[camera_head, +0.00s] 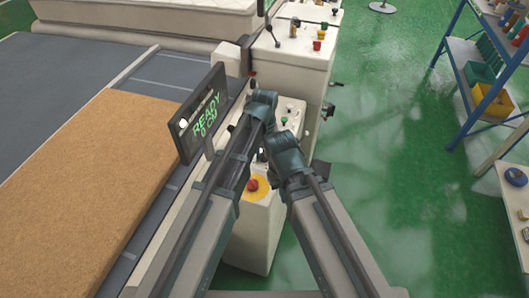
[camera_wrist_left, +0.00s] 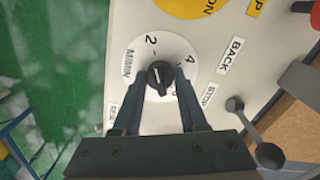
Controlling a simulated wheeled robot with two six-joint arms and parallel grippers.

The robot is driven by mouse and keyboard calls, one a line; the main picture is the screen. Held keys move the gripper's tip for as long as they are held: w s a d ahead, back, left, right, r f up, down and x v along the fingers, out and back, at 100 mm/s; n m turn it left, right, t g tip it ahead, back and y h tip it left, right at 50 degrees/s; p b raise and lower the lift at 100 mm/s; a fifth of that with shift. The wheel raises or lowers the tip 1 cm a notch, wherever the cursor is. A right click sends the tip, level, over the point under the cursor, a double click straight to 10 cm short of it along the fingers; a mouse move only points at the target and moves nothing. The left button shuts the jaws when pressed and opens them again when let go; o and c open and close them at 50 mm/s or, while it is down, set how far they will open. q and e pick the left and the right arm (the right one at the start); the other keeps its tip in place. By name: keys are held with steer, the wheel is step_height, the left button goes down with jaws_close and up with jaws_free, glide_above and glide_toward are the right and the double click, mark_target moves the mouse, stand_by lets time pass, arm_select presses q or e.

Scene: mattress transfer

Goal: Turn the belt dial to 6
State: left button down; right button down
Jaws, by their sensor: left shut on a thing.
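The belt dial (camera_wrist_left: 160,78) is a black knob with a white pointer line, on a round white scale marked 2, 4 and M/MIN in the left wrist view. A further mark is mostly covered by a finger. The pointer line faces up the picture, roughly toward the 2 side; its exact reading is unclear. My left gripper (camera_wrist_left: 160,84) has its two fingers on either side of the knob, shut on it. In the head view my arms cover much of the white control console (camera_head: 258,240). My right gripper cannot be made out there.
A READY display (camera_head: 205,117) stands left of my arms, beside a brown mattress slab (camera_head: 105,165). A red button on yellow (camera_head: 252,185) is on the console. A lever (camera_wrist_left: 235,104) and BACK and STOP labels lie near the dial. Green floor is free at right, before a blue shelf (camera_head: 470,75).

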arm_select(q)
steer(key=m, duration=0.4)
steer(key=shift+m, duration=0.3)
steer(key=m, duration=0.3)
steer(key=shift+m, duration=0.3)
steer(key=m, duration=0.3)
steer(key=shift+m, duration=0.3)
steer(key=m, duration=0.3)
steer(key=shift+m, duration=0.3)
steer(key=m, duration=0.4)
steer(key=shift+m, duration=0.3)
steer(key=m, duration=0.3)
steer(key=shift+m, duration=0.3)
steer(key=m, duration=0.4)
steer(key=shift+m, duration=2.1)
